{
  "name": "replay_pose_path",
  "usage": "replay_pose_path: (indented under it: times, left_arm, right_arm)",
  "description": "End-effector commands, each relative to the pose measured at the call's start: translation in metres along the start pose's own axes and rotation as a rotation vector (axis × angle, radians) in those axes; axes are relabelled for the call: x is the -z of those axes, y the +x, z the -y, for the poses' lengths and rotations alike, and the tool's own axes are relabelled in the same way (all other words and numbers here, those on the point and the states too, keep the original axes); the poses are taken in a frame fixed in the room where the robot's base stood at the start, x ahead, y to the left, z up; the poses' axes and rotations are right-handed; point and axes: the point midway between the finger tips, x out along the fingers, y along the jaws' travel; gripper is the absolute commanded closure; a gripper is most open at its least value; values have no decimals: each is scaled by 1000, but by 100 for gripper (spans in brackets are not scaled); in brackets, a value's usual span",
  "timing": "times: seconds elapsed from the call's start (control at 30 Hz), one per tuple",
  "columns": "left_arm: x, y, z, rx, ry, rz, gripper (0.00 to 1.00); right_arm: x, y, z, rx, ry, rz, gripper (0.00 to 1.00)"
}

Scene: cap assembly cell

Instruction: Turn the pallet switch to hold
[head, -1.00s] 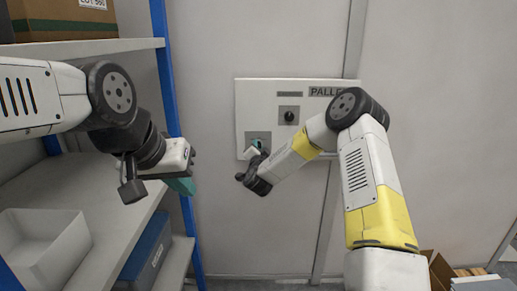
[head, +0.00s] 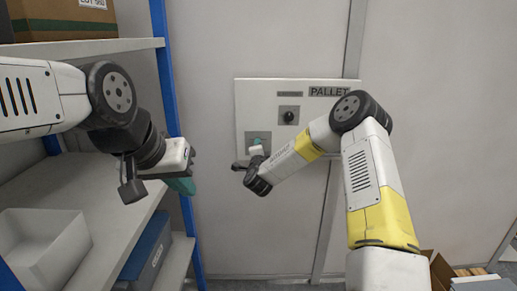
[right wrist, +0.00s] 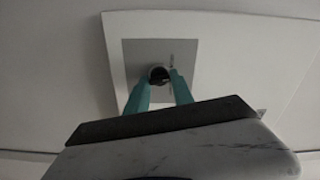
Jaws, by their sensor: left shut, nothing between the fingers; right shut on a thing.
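The white pallet panel (head: 262,92) is mounted on the wall in the head view, with "PALLET" lettering at its upper right. A black knob on a grey plate (head: 289,115) sits in its upper part. A lower grey plate (head: 250,137) is partly covered by my right gripper (head: 257,142). In the right wrist view, the teal fingers of my right gripper (right wrist: 160,82) are shut on a small dark round switch knob (right wrist: 159,72) on the grey plate (right wrist: 135,60). Its pointing direction is unclear. My left gripper (head: 182,186) is shut and empty, beside the shelf, away from the panel.
A shelf with a blue post (head: 171,95) stands at the left. It carries a cardboard box (head: 60,22), a white bin (head: 45,245) and a blue bin (head: 147,250). An open carton (head: 440,270) is at the lower right. The wall around the panel is clear.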

Motion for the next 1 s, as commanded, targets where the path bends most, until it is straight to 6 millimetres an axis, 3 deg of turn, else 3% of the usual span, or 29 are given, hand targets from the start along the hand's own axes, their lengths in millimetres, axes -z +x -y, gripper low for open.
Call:
replay_pose_path:
  times: [0.4,0.97,1.0]
  left_arm:
    - [0,0,0,0,0,0,100]
    - [0,0,0,0,0,0,100]
    - [0,0,0,0,0,0,100]
  right_arm:
    - [0,0,-2,-2,204,0,100]
    - [0,0,-2,-3,235,1,100]
    - [0,0,-2,-3,235,1,66]
